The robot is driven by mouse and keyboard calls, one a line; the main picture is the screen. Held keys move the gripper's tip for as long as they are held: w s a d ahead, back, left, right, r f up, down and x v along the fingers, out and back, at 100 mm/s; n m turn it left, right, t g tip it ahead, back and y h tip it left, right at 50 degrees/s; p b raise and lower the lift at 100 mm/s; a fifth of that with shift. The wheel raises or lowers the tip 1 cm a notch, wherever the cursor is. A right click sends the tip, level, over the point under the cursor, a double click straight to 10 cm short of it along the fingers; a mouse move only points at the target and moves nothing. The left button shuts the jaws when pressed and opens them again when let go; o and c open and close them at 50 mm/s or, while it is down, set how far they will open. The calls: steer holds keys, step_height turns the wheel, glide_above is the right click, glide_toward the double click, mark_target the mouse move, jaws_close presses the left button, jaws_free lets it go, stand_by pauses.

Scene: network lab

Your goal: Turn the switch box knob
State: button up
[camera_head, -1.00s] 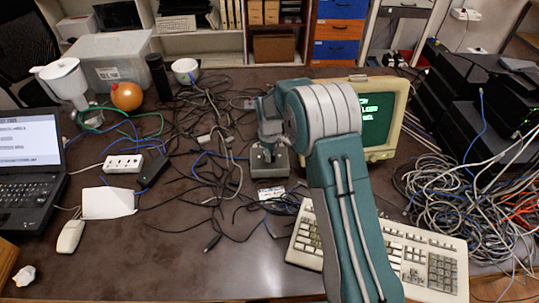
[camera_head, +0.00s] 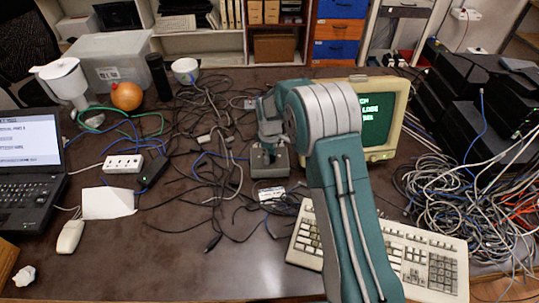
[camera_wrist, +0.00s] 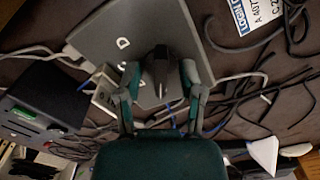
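The switch box (camera_head: 270,166) is a small grey box on the dark table, in the middle of the head view. It also shows in the wrist view (camera_wrist: 105,42), tilted, with letter marks on its face. Its dark knob (camera_wrist: 157,66) stands up from the face. My gripper (camera_wrist: 160,76) is down at the box, with one finger on each side of the knob. Gaps show between the fingers and the knob, so it looks open around it. In the head view my gripper (camera_head: 268,152) is over the box and hides the knob.
Loose cables (camera_head: 215,150) lie left of and around the box. A beige monitor (camera_head: 384,115) and keyboard (camera_head: 430,255) are to the right. A power strip (camera_head: 123,163) and laptop (camera_head: 30,165) are at left. The front middle table is mostly clear.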

step_height(320, 180, up, 12)
stand_by(0.6)
stand_by(0.4)
steer(key=s+d+r+m+t, duration=0.1)
steer(key=s+d+r+m, duration=0.25)
steer(key=s+r, duration=0.4)
steer(key=s+d+r+m+t, duration=0.2)
steer(key=s+d+r, duration=0.2)
steer(key=s+r, duration=0.3)
steer(key=s+d+r+m+t, duration=0.1)
steer(key=s+d+m, duration=0.1)
steer(key=s, duration=0.8)
steer(key=s+d+m+t, duration=0.1)
steer(key=s+d+m, duration=0.1)
steer(key=s+m, duration=0.3)
steer(key=s, duration=0.4)
steer(key=shift+s+d+r+t, duration=0.2)
steer(key=shift+s+r+t, duration=0.1)
steer(key=shift+s+r, duration=0.05)
